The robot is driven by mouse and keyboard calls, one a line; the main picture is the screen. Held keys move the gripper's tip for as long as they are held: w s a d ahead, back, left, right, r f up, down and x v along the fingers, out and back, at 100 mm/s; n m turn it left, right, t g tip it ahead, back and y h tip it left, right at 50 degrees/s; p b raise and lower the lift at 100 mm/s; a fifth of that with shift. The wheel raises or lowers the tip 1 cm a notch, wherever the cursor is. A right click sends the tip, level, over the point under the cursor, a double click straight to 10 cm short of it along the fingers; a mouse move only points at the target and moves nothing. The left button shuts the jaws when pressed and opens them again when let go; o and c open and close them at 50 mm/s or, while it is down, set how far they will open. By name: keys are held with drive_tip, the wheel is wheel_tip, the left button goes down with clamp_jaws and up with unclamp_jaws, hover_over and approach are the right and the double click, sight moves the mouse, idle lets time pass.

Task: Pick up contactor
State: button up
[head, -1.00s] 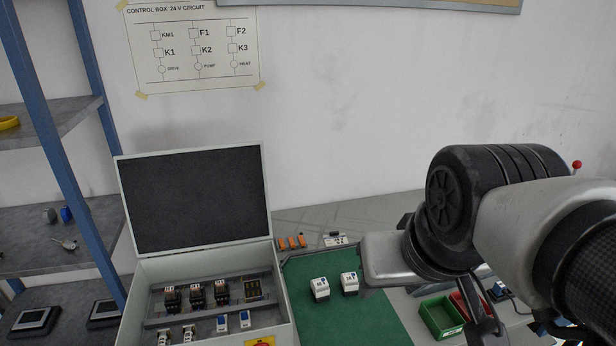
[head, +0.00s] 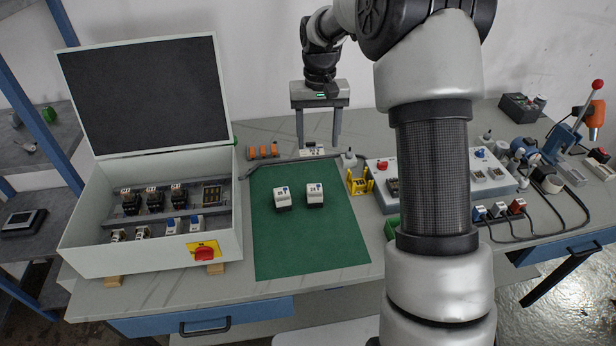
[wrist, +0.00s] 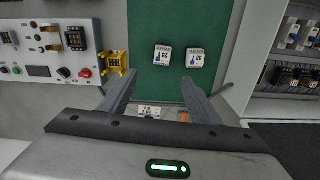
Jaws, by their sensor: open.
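Two small white blocks with dark markings and blue spots, the left block (head: 283,198) and the right block (head: 314,194), stand side by side on the green mat (head: 310,245). Both also show in the wrist view, one (wrist: 163,54) beside the other (wrist: 195,58). Several dark devices (head: 153,198) sit in a row on a rail inside the control box. I cannot tell from labels which item is the contactor. My gripper (head: 318,145) is open and empty, pointing down above the bench behind the mat, apart from both blocks. Its fingers also show in the wrist view (wrist: 159,78).
The open control box (head: 85,258) stands left of the mat, its lid raised. A yellow holder (head: 359,182) and a panel with a red button (head: 382,165) are to the right. Orange parts (head: 262,151) lie behind the mat. The mat's front half is clear.

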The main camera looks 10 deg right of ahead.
hover_over(315, 188)
drive_tip(key=f, duration=1.3)
drive_tip(key=shift+w+d, duration=0.2)
drive_tip(key=shift+w, duration=0.05)
drive_tip(key=shift+s+a+f, duration=0.1)
drive_tip(key=shift+a+f, duration=0.05)
drive_tip(key=shift+f, duration=1.25)
drive_tip(key=shift+s+a+f, duration=0.1)
drive_tip(key=shift+f, duration=1.3)
drive_tip(key=shift+r, duration=0.1)
drive_tip(key=c, duration=1.3)
